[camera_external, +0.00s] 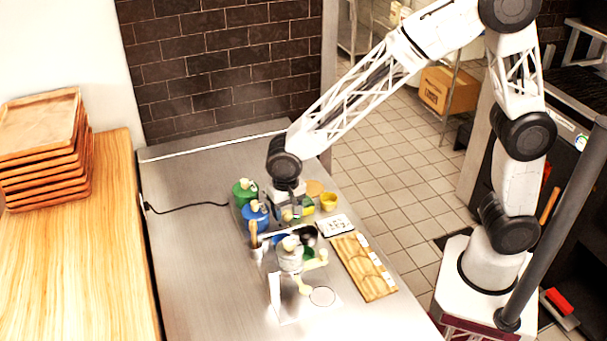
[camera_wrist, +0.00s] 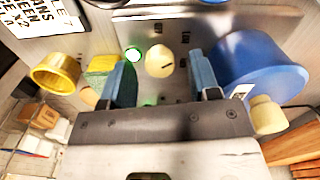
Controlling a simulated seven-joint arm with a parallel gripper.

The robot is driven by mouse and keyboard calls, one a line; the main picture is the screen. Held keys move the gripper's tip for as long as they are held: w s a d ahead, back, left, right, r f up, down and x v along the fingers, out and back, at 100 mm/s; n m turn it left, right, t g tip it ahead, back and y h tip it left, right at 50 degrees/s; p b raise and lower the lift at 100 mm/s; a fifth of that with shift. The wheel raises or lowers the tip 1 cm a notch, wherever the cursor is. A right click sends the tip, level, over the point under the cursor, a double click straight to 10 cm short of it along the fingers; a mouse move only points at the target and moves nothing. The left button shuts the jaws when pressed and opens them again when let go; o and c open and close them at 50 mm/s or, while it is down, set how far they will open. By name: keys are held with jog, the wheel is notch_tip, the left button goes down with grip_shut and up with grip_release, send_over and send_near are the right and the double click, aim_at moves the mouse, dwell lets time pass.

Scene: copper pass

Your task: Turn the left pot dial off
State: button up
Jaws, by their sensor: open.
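A round cream dial (camera_wrist: 160,64) with a short dark mark sits on a grey metal panel (camera_wrist: 205,28) in the wrist view. Contact cannot be told. In the external view my gripper (camera_external: 291,213) is low beside the blue pot (camera_external: 256,214) and the green pot (camera_external: 245,192). The dial is too small to make out there.
The blue pot's curved side (camera_wrist: 258,72) is close to the right finger. A yellow cup (camera_wrist: 55,73) is at the left. A silver pot (camera_external: 290,258) stands in front, and a wooden board (camera_external: 362,266) lies to the right.

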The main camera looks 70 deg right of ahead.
jog(key=shift+f, duration=0.65)
jog(key=c, duration=0.9)
jog(key=shift+n, duration=0.4)
jog(key=n, duration=1.1)
